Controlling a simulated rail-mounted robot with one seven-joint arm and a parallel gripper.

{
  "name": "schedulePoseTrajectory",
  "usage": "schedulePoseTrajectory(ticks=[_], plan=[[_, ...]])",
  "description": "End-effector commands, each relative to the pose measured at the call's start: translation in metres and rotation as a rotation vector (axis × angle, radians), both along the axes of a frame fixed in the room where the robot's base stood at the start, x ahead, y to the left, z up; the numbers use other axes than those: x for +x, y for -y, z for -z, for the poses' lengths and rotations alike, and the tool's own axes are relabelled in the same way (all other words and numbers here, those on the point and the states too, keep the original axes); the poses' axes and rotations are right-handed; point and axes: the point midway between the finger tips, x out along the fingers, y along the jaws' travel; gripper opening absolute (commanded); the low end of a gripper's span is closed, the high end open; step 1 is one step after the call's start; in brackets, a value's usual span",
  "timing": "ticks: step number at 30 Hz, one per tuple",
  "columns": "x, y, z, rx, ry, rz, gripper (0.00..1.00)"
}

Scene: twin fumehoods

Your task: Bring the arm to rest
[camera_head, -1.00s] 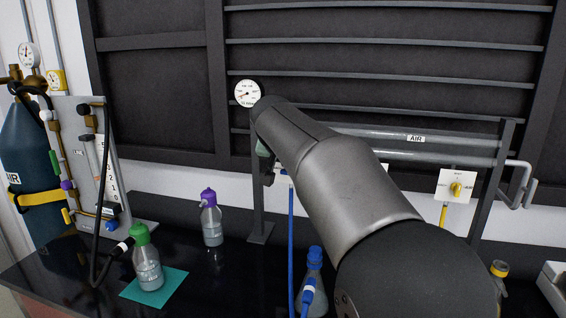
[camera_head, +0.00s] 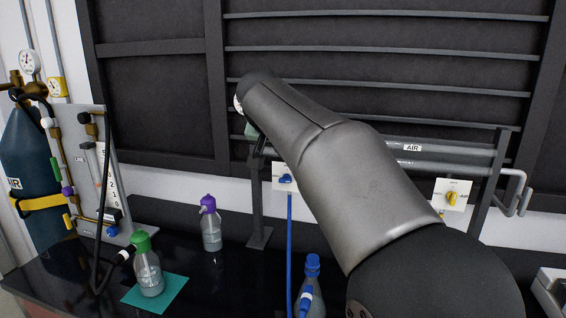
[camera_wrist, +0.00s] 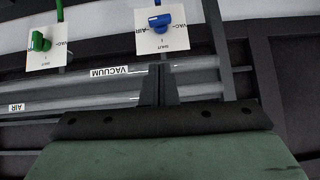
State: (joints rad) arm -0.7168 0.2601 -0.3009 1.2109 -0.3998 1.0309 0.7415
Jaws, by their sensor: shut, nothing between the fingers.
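My gripper (camera_wrist: 158,84) shows in the wrist view with its two dark fingers pressed together and nothing between them. It is in front of the pipes labelled VACUUM (camera_wrist: 110,72) and AIR (camera_wrist: 17,107), and it holds no object. In the head view my grey arm reaches up and left across the pipe rack, and its own bulk hides the gripper fingers there.
Bottles with a green cap (camera_head: 149,272), a purple cap (camera_head: 211,228) and a blue cap (camera_head: 312,285) stand on the black bench (camera_head: 70,285). A gas cylinder (camera_head: 30,160) is at left. Valve plates (camera_head: 452,194) sit on the rack behind my arm.

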Motion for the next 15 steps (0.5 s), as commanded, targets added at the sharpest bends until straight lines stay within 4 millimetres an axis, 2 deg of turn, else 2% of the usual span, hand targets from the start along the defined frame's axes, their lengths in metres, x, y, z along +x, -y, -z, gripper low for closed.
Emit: schedulePoseTrajectory(ticks=[3,10,13,15], plan=[[-0.018,-0.003,-0.018,0.002,0.004,-0.001,0.00],[-0.037,-0.004,-0.039,0.000,0.005,0.002,0.00],[-0.041,0.003,-0.035,-0.005,-0.014,0.000,0.00],[-0.045,0.019,-0.020,-0.016,-0.056,-0.004,0.00]])
